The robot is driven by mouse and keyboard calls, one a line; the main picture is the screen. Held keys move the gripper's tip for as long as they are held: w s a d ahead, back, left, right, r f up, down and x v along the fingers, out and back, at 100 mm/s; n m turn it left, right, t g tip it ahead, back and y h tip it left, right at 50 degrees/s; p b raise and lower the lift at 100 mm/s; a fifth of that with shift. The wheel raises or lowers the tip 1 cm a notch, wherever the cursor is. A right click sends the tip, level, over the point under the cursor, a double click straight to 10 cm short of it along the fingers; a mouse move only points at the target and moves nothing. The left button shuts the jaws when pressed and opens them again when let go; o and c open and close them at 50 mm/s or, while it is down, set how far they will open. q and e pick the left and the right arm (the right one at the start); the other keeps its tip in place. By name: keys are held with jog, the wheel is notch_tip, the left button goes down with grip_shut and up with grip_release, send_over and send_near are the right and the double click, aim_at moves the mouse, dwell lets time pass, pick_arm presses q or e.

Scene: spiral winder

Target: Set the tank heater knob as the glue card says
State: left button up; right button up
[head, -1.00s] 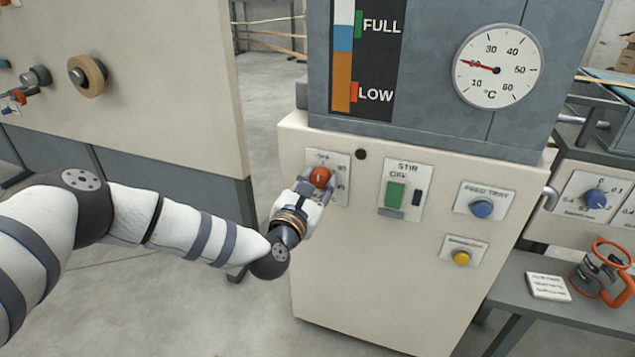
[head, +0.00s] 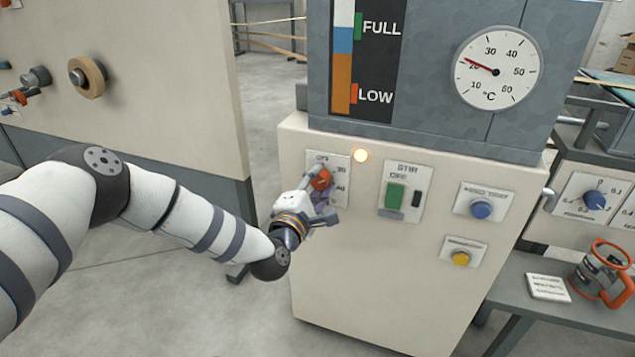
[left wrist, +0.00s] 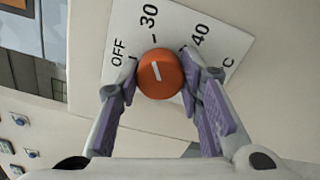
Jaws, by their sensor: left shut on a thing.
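The orange tank heater knob (head: 321,180) is on a white plate (head: 342,170) at the upper left of the cream cabinet. My left gripper (head: 318,188) is shut on the knob, its fingers on either side. In the left wrist view, the knob (left wrist: 160,73) has a white mark pointing roughly toward 30. The plate (left wrist: 185,20) reads OFF, 30, 40 and C. A small lamp (head: 361,155) right of the plate glows. A white card (head: 548,287) with lettering too small to read lies on the right bench; I cannot tell if it is the glue card. My right gripper is out of view.
The tank thermometer (head: 495,67) reads about 20 °C. A green STIR switch (head: 396,196), a blue button (head: 481,207) and a yellow button (head: 460,258) are right of the knob. A jug with orange handle (head: 600,272) stands on the grey bench (head: 560,315).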

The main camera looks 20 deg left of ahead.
pick_arm(q)
jog(key=m, duration=0.3)
jog(key=shift+m+p, duration=0.35)
jog(key=shift+m, duration=0.05)
jog(key=m, duration=0.3)
jog(key=shift+r+m+p, duration=0.1)
jog(key=shift+m+p, duration=0.2)
jog(key=shift+p, duration=0.05)
jog(key=m+p, duration=0.1)
jog(key=m, duration=0.2)
jog(key=shift+m, duration=0.3)
jog(key=m, duration=0.3)
jog(key=shift+m+p, duration=0.3)
jog(key=m, duration=0.5)
jog(key=shift+p, duration=0.4)
jog(key=shift+m, duration=2.5)
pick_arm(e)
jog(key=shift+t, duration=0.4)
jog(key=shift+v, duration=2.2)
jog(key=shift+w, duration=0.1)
pick_arm(q)
jog(key=o, duration=1.2)
jog(key=shift+c, duration=0.2)
